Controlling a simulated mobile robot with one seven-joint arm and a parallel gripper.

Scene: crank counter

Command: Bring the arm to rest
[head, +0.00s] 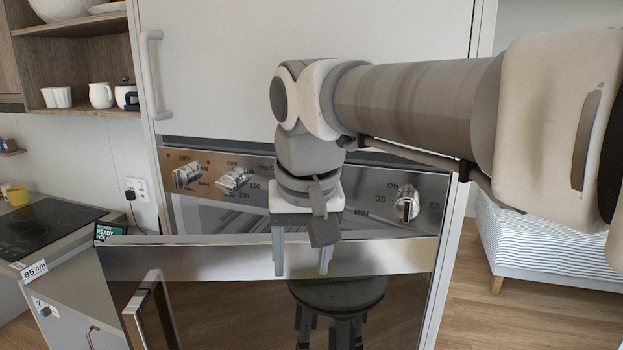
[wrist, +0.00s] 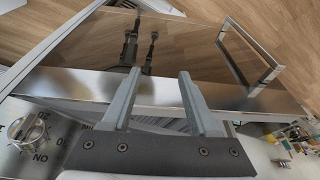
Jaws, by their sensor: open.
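My gripper (head: 300,268) hangs from the arm with its fingers pointing down in front of the oven. It is open, and nothing shows between the two fingers in the wrist view (wrist: 159,76). The oven door (head: 395,258) stands partly open, tilted out from the oven; its steel top strip lies behind the fingertips in the head view. Whether the fingers touch the door I cannot tell. The door's bar handle (head: 150,300) is at lower left, and it shows at upper right in the wrist view (wrist: 250,55). My arm stretches in from the right.
The control panel with knobs (head: 407,204) is behind my gripper. A tall white cabinet door (head: 225,70) rises above it. A counter with a black hob (head: 45,228) is at left. A striped bed (head: 540,245) is at right, with open wooden floor before it.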

